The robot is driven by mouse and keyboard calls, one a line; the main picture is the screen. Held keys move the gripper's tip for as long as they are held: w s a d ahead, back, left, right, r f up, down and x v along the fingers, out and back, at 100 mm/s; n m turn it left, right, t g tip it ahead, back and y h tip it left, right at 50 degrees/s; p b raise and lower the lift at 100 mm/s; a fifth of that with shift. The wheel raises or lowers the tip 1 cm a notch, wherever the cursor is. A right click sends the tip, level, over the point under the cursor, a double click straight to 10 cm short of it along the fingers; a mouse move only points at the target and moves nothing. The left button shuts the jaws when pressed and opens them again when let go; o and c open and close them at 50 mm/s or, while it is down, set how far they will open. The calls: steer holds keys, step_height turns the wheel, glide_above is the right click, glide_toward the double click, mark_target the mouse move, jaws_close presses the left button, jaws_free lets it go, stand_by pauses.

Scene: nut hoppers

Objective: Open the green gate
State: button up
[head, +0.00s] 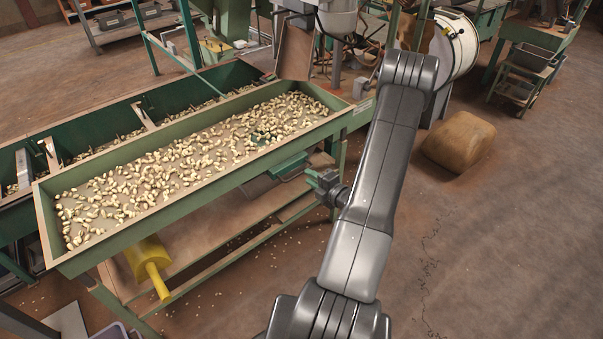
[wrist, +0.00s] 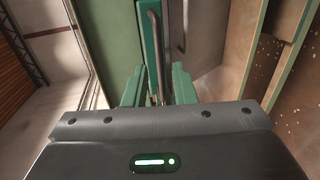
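The green gate (head: 288,166) is a flat green plate under the front right part of the nut trough. In the wrist view a narrow green part (wrist: 147,45) with a thin upright metal handle (wrist: 156,50) stands straight ahead. My gripper (head: 318,179) is beside the gate, to its right in the head view. In the wrist view my gripper (wrist: 157,84) has its two green fingers apart, with the lower end of the handle between them. I see gaps beside the handle; it does not look clamped. The fingertips are partly hidden in the head view.
The green trough (head: 200,200) full of pale nuts lies above the gate. A wooden shelf (head: 225,240) runs underneath. A tan sack (head: 459,142) lies on the floor at right. The floor in front of it is clear.

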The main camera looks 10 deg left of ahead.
mark_target(301, 172)
steer(key=shift+x, duration=2.8)
jaws_close()
